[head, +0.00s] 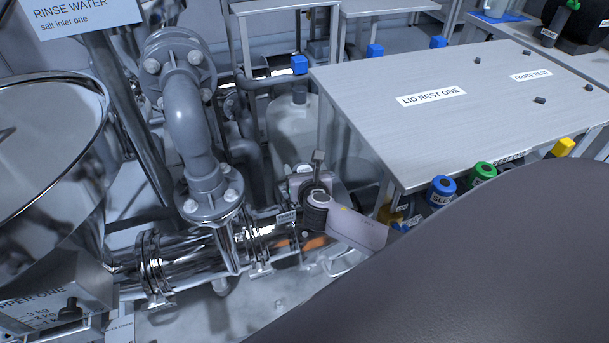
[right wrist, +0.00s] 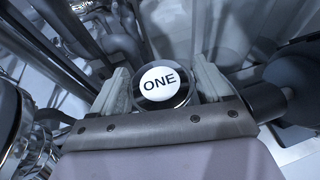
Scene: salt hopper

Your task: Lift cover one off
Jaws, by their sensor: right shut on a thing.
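A round dark knob with a white cap marked ONE (right wrist: 162,84) sits between the two pale fingers of my right gripper (right wrist: 162,88) in the right wrist view. My right gripper (head: 318,192) is shut on this knob, beside the steel pipe run in the head view. Whatever lies under the knob is mostly hidden by the gripper, so I cannot tell whether it is seated or raised. My left gripper is not in view.
A steel hopper (head: 45,130) stands at the left. A grey elbow pipe (head: 188,115) rises left of my gripper. A table marked LID REST ONE (head: 430,130) has a mostly clear top at the right. Blue, green and yellow capped items line its near edge. My arm fills the lower right.

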